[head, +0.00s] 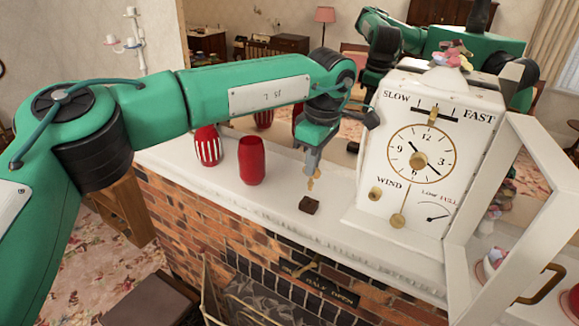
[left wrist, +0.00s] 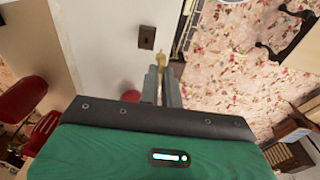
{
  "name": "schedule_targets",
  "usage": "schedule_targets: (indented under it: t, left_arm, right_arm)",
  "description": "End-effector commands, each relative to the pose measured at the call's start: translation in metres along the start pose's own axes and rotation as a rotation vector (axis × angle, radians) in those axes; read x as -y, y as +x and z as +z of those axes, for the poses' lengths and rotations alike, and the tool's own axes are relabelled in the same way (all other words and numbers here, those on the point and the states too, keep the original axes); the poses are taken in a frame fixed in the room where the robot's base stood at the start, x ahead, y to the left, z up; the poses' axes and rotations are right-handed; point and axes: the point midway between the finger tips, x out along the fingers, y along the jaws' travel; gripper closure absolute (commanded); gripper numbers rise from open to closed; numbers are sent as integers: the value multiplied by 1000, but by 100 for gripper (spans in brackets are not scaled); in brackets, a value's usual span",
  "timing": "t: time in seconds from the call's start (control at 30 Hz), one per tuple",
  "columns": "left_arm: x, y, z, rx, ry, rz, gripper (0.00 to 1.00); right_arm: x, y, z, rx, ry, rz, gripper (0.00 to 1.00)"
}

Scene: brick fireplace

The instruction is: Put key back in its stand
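The small gold key (head: 315,182) hangs below the fingertips of my left gripper (head: 312,160), which is shut on it. In the left wrist view the key (left wrist: 161,58) shows between the two close fingers (left wrist: 163,82). The stand, a small dark brown block (head: 309,205), sits on the white mantel, just below the key in the head view. The stand (left wrist: 147,37) also shows in the left wrist view, beyond the fingertips and slightly left of the key. A gap shows between key and stand there. My right gripper is not in view.
A white clock (head: 420,160) with its door (head: 518,205) open stands right of the stand. Two red vases (head: 252,162) (head: 208,147) stand to the left. A mirror behind the mantel (head: 235,190) reflects the room. The mantel's front edge is close to the stand.

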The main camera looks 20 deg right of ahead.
Motion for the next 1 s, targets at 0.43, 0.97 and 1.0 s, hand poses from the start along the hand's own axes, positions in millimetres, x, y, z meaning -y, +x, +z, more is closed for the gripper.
schedule_targets:
  t: [0.43,0.97,1.0]
  left_arm:
    - [-21,4,-8,0,1,0,100]
    - [-21,43,-6,-1,0,0,100]
    - [-21,45,-6,-2,0,0,100]
  right_arm:
    - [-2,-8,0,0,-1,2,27]
    - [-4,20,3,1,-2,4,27]
    - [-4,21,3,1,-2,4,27]
